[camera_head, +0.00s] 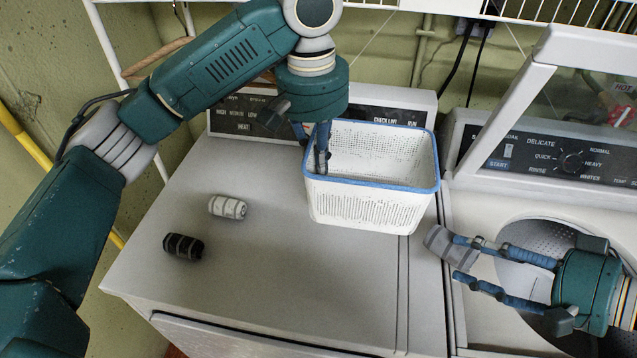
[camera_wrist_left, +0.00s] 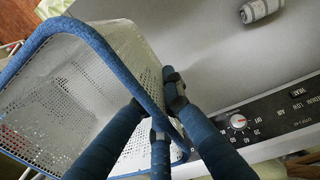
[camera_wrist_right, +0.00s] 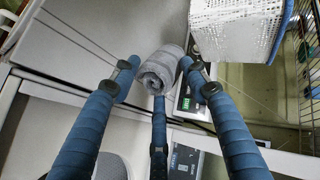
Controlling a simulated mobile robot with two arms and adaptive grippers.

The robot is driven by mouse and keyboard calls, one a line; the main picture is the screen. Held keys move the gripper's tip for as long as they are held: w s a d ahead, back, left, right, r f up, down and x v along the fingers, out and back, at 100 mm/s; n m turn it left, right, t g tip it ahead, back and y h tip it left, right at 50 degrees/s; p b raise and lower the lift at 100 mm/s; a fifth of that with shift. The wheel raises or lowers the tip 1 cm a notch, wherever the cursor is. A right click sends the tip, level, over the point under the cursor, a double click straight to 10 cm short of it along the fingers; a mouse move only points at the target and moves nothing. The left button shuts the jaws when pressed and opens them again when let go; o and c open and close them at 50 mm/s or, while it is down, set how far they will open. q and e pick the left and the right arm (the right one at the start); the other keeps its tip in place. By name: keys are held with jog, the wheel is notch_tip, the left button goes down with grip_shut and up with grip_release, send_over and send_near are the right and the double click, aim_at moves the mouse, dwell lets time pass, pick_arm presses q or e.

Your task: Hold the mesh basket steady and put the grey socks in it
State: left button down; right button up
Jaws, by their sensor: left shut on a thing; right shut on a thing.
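The white mesh basket (camera_head: 365,203) with a blue rim stands on the dryer top near its right side. It looks empty in the left wrist view (camera_wrist_left: 85,85). My left gripper (camera_head: 318,160) is shut on the basket's left rim, with fingers on both sides of the wall. My right gripper (camera_head: 452,262) is shut on a rolled grey sock bundle (camera_head: 438,243), held over the gap between the machines, right of and below the basket. The bundle sits between the fingertips in the right wrist view (camera_wrist_right: 160,72). The two are apart.
A white striped roll (camera_head: 228,207) and a black striped roll (camera_head: 183,247) lie on the dryer top (camera_head: 270,300) at the left. The washer's open drum (camera_head: 540,245) and raised lid (camera_head: 500,115) are at the right. The dryer's front middle is clear.

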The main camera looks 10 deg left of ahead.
pick_arm(q)
jog(key=shift+r, duration=0.2)
jog(key=shift+f, duration=0.15)
pick_arm(e)
jog(key=shift+f+b, duration=0.65)
pick_arm(q)
jog(key=shift+f+b, duration=0.7)
jog(key=shift+f, duration=9.2)
pick_arm(e)
jog(key=shift+f, duration=0.7)
pick_arm(q)
jog(key=c, duration=1.9)
grip_release()
jog(key=shift+c, duration=0.5)
grip_shut()
